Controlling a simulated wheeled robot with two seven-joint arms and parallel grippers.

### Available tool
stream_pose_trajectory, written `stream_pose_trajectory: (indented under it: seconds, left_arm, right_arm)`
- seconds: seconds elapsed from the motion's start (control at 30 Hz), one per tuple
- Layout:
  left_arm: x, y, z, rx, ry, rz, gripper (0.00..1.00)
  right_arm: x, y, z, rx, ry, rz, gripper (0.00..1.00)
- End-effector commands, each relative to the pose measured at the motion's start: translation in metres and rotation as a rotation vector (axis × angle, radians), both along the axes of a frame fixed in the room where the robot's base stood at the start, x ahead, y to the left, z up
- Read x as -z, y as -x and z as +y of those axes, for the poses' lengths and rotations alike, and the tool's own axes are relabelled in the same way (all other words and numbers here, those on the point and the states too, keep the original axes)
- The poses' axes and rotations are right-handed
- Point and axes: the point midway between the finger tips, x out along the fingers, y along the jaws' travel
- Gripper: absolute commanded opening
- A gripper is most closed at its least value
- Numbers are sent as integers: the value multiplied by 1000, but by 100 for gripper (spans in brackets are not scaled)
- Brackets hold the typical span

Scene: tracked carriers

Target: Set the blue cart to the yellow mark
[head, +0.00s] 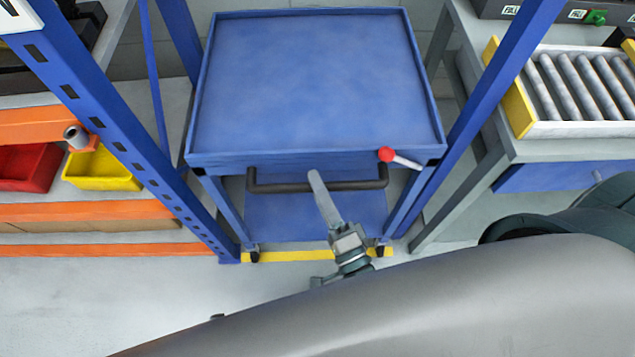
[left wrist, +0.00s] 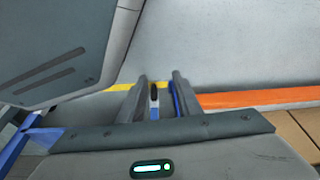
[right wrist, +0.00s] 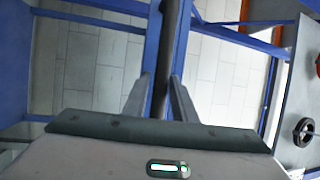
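The blue cart (head: 310,75) stands upright between blue posts, with a flat, empty top and a lower shelf (head: 285,218). Its black handle (head: 270,187) crosses the near side. A lever with a red knob (head: 386,154) sits at the near right edge. The yellow mark (head: 290,256) is a floor strip by the cart's near casters. My right gripper (head: 318,182) is at the handle; in the right wrist view its fingers (right wrist: 160,85) close around the black bar. My left gripper (left wrist: 159,78) is open and empty, pointing at the floor; it is out of the head view.
A shelf rack with orange beams (head: 90,212), a red bin (head: 28,167) and a yellow bin (head: 100,170) stands left. A roller conveyor bench (head: 580,90) stands right. Blue posts (head: 130,150) flank the cart closely. Bare floor (head: 100,300) lies in front.

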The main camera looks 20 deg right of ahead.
Motion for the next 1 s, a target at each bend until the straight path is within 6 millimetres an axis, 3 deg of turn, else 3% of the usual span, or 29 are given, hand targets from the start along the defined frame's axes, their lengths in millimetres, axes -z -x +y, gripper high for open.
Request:
stream_pose_trajectory:
  seconds: [0.63, 0.77, 1.0]
  left_arm:
    - [1, 0, 0, 0, -1, 4, 31]
    - [3, 1, 1, -1, -4, 17, 31]
    - [5, 13, 12, -10, -20, 71, 31]
  right_arm:
    - [1, 5, -1, 1, -1, -1, 36]
    - [4, 16, -2, 0, 0, 0, 36]
    - [12, 54, -7, -2, 1, 2, 36]
